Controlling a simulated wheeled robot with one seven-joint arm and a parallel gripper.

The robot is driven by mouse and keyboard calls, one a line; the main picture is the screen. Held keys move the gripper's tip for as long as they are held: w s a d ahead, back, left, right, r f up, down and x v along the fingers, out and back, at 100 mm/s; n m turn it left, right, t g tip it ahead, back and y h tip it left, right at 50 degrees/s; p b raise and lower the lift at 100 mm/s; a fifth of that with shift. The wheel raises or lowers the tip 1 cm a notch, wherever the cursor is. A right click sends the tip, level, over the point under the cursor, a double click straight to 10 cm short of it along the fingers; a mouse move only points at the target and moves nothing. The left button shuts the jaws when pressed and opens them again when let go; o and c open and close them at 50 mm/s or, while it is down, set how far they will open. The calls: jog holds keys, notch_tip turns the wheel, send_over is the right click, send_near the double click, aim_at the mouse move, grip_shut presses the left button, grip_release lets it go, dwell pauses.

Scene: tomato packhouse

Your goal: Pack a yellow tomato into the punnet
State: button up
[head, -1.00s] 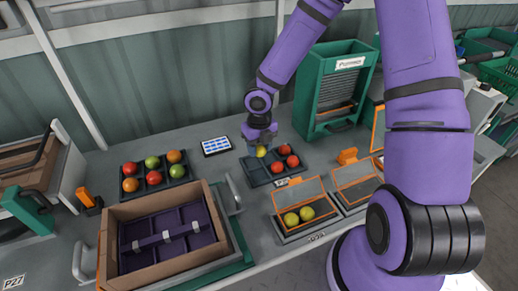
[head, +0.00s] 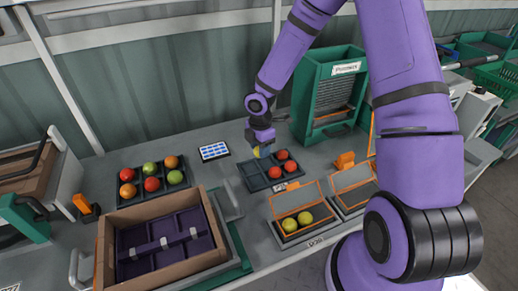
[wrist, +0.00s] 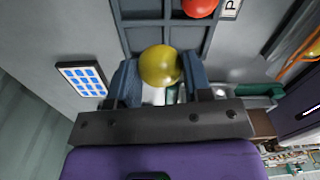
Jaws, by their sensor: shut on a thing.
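My gripper (head: 260,149) is shut on a yellow tomato (wrist: 161,66), with one finger on each side in the wrist view. The tomato is at the back left of a dark divided tray (head: 254,182); I cannot tell whether it still touches the tray. In the head view the fingers hide most of it. Red tomatoes (head: 290,166) sit in the tray's right part. A clear punnet with an orange-edged open lid (head: 296,192) stands in front, to the right, with two yellow tomatoes (head: 305,218) inside. A second orange-edged punnet (head: 352,177) beside it looks empty.
A second dark tray (head: 150,200) at left holds red, green and orange tomatoes. A green slatted unit (head: 345,68) stands behind at right. A blue-marked panel (head: 214,151) lies left of my gripper.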

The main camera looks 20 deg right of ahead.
jog(key=m, duration=0.3)
jog(key=w+m, duration=0.1)
jog(key=shift+d+f+m, duration=0.3)
jog(key=shift+d, duration=0.1)
jog(key=m, duration=0.2)
jog(key=w+m, duration=0.1)
jog(key=m, duration=0.1)
jog(key=d+m, duration=0.1)
jog(key=shift+w+f+m, duration=0.2)
jog(key=shift+f+m, duration=0.1)
jog(key=shift+m, duration=0.1)
jog(key=m, duration=0.3)
jog(key=w+d+m, duration=0.1)
jog(key=m, duration=0.1)
jog(key=shift+w+f, duration=0.1)
jog(key=shift+f, duration=0.15)
jog(key=shift+w+d+f+m, duration=0.1)
jog(key=shift+w+d+m, duration=0.15)
jog(key=shift+m, duration=0.85)
jog(key=shift+w+d+f+m, duration=0.1)
jog(key=shift+w+d+m, duration=0.15)
jog(key=shift+m, duration=0.85)
